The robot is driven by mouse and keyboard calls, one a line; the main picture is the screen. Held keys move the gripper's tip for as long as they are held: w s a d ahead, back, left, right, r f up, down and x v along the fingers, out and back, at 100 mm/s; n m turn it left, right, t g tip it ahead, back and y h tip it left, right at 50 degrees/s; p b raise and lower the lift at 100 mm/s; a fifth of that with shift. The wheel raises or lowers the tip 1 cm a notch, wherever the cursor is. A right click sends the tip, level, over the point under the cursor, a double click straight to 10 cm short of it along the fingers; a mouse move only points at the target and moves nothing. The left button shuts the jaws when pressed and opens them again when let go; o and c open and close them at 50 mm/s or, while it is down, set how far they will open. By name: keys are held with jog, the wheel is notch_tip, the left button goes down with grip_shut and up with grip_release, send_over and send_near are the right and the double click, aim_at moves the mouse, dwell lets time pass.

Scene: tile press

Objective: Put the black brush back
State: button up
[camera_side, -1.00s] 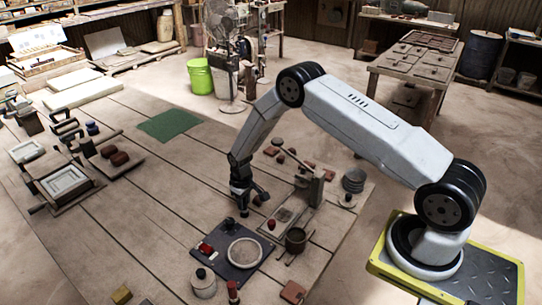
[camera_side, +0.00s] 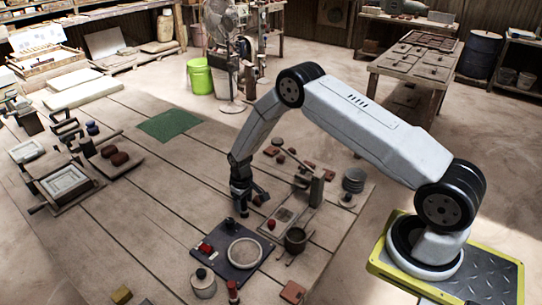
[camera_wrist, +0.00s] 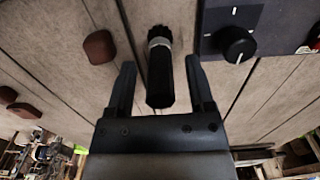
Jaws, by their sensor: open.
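The black brush (camera_wrist: 160,85) has a dark tufted end, a silver band and a black handle. In the wrist view it lies between the two fingers of my gripper (camera_wrist: 160,62), with a visible gap on each side. The fingers are spread and hold nothing. In the side view my gripper (camera_side: 254,206) points down, low over the planks, just behind the dark board (camera_side: 243,265). I cannot make out the brush clearly in the side view. No place for the brush can be told for certain.
The dark board carries a pale round dish (camera_side: 244,252), a red item (camera_side: 206,248) and a black knob (camera_wrist: 235,45). A brown pot (camera_side: 296,240) and a lidded jar (camera_side: 203,283) stand close by. Brown lumps (camera_wrist: 99,46) lie left of the brush. Planks around the green mat (camera_side: 169,124) are clear.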

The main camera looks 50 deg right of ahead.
notch_tip(320, 180, up, 11)
jog(key=shift+r, duration=0.6)
dwell(0.6)
jog(key=s+a+r+t, duration=0.1)
jog(key=s+a+r, duration=0.1)
jog(key=s+r, duration=0.2)
jog(key=s+a+r, duration=0.3)
jog(key=s+r, duration=0.1)
jog(key=s, duration=0.7)
jog(key=s+a+r+t, duration=0.1)
jog(key=s+a+r, duration=0.1)
jog(key=s+r, duration=0.2)
jog(key=s, duration=0.3)
jog(key=shift+s+a+t, duration=0.15)
jog(key=shift+a+t, duration=0.05)
jog(key=shift+t, duration=0.1)
